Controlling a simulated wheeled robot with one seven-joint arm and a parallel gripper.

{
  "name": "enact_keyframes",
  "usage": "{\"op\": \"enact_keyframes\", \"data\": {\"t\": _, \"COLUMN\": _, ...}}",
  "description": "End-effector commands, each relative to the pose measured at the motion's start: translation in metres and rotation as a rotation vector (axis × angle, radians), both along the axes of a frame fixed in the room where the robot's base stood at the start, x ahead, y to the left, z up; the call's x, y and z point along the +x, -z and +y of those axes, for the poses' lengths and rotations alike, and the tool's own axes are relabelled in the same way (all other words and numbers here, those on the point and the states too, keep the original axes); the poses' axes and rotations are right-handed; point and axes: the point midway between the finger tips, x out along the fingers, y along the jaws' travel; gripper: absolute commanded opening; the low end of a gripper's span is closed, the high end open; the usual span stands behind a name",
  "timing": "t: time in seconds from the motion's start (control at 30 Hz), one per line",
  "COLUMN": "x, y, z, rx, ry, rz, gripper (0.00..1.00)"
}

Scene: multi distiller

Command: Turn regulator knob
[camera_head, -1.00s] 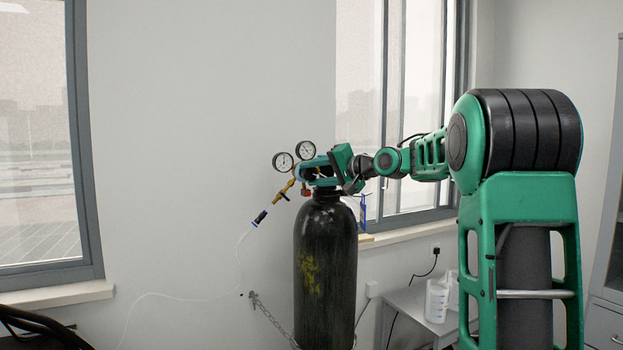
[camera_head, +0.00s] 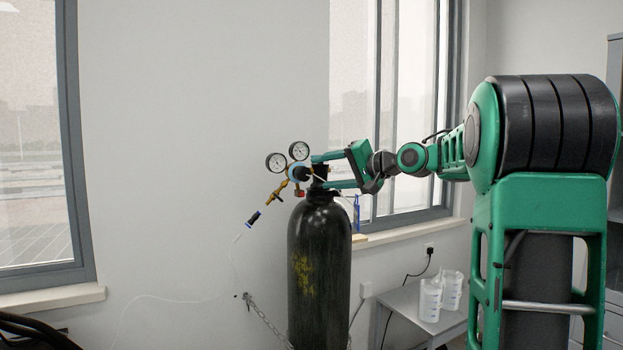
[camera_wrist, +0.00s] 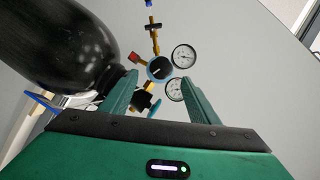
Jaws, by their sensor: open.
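The regulator sits on top of a dark gas cylinder (camera_head: 319,262), with two round white gauges (camera_head: 276,162) and brass fittings. Its round knob (camera_head: 298,174) has a blue rim and dark face; it also shows in the wrist view (camera_wrist: 160,68) with a white mark. My gripper (camera_head: 321,171) reaches in from the right with green fingers apart, one above the other. In the wrist view my gripper (camera_wrist: 159,79) has the knob just beyond and between its fingertips, apparently not gripped. The right finger partly overlaps the lower gauge (camera_wrist: 175,89).
A blue-black connector (camera_head: 254,219) leads to a thin clear hose at the left. A chain (camera_head: 266,318) runs to the cylinder. Windows stand on both sides. Bottles (camera_head: 430,300) stand on a low table (camera_head: 398,298) at the right. Wall space left of the gauges is clear.

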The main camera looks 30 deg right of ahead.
Motion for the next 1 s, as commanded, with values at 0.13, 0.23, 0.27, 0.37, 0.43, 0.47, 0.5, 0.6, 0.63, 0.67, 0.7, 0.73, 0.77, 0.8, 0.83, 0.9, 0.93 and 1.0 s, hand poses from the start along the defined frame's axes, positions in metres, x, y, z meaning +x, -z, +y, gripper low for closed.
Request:
{"op": "enact_keyframes", "data": {"t": 0.13, "x": -0.019, "y": -0.003, "z": -0.008, "rx": 0.000, "ry": 0.003, "rz": 0.001, "gripper": 0.55}}
{"op": "enact_keyframes", "data": {"t": 0.23, "x": -0.026, "y": -0.004, "z": -0.010, "rx": 0.001, "ry": 0.001, "rz": 0.001, "gripper": 0.55}}
{"op": "enact_keyframes", "data": {"t": 0.27, "x": -0.028, "y": -0.005, "z": -0.010, "rx": 0.001, "ry": 0.001, "rz": 0.001, "gripper": 0.55}}
{"op": "enact_keyframes", "data": {"t": 0.37, "x": -0.030, "y": -0.005, "z": -0.011, "rx": 0.001, "ry": 0.001, "rz": 0.001, "gripper": 0.55}}
{"op": "enact_keyframes", "data": {"t": 0.43, "x": -0.030, "y": -0.005, "z": -0.012, "rx": 0.001, "ry": 0.001, "rz": 0.001, "gripper": 0.55}}
{"op": "enact_keyframes", "data": {"t": 0.47, "x": -0.030, "y": -0.005, "z": -0.011, "rx": 0.001, "ry": 0.001, "rz": 0.001, "gripper": 0.55}}
{"op": "enact_keyframes", "data": {"t": 0.5, "x": -0.030, "y": -0.005, "z": -0.011, "rx": 0.001, "ry": 0.001, "rz": 0.001, "gripper": 0.55}}
{"op": "enact_keyframes", "data": {"t": 0.6, "x": -0.030, "y": -0.005, "z": -0.011, "rx": 0.001, "ry": 0.001, "rz": 0.001, "gripper": 0.55}}
{"op": "enact_keyframes", "data": {"t": 0.63, "x": -0.030, "y": -0.005, "z": -0.011, "rx": 0.001, "ry": 0.001, "rz": 0.001, "gripper": 0.55}}
{"op": "enact_keyframes", "data": {"t": 0.67, "x": -0.030, "y": -0.005, "z": -0.011, "rx": 0.001, "ry": 0.001, "rz": 0.001, "gripper": 0.55}}
{"op": "enact_keyframes", "data": {"t": 0.7, "x": -0.030, "y": -0.005, "z": -0.011, "rx": 0.001, "ry": 0.001, "rz": 0.001, "gripper": 0.55}}
{"op": "enact_keyframes", "data": {"t": 0.73, "x": -0.030, "y": -0.005, "z": -0.011, "rx": 0.001, "ry": 0.001, "rz": 0.001, "gripper": 0.55}}
{"op": "enact_keyframes", "data": {"t": 0.77, "x": -0.030, "y": -0.005, "z": -0.011, "rx": 0.001, "ry": 0.001, "rz": 0.001, "gripper": 0.55}}
{"op": "enact_keyframes", "data": {"t": 0.8, "x": -0.030, "y": -0.005, "z": -0.011, "rx": 0.001, "ry": 0.001, "rz": 0.001, "gripper": 0.55}}
{"op": "enact_keyframes", "data": {"t": 0.83, "x": -0.030, "y": -0.005, "z": -0.011, "rx": 0.001, "ry": 0.001, "rz": 0.001, "gripper": 0.55}}
{"op": "enact_keyframes", "data": {"t": 0.9, "x": -0.031, "y": -0.003, "z": -0.010, "rx": -0.008, "ry": 0.003, "rz": 0.008, "gripper": 0.55}}
{"op": "enact_keyframes", "data": {"t": 0.93, "x": -0.031, "y": 0.000, "z": -0.009, "rx": -0.015, "ry": 0.007, "rz": 0.015, "gripper": 0.55}}
{"op": "enact_keyframes", "data": {"t": 1.0, "x": -0.035, "y": 0.015, "z": -0.008, "rx": -0.053, "ry": 0.024, "rz": 0.052, "gripper": 0.55}}
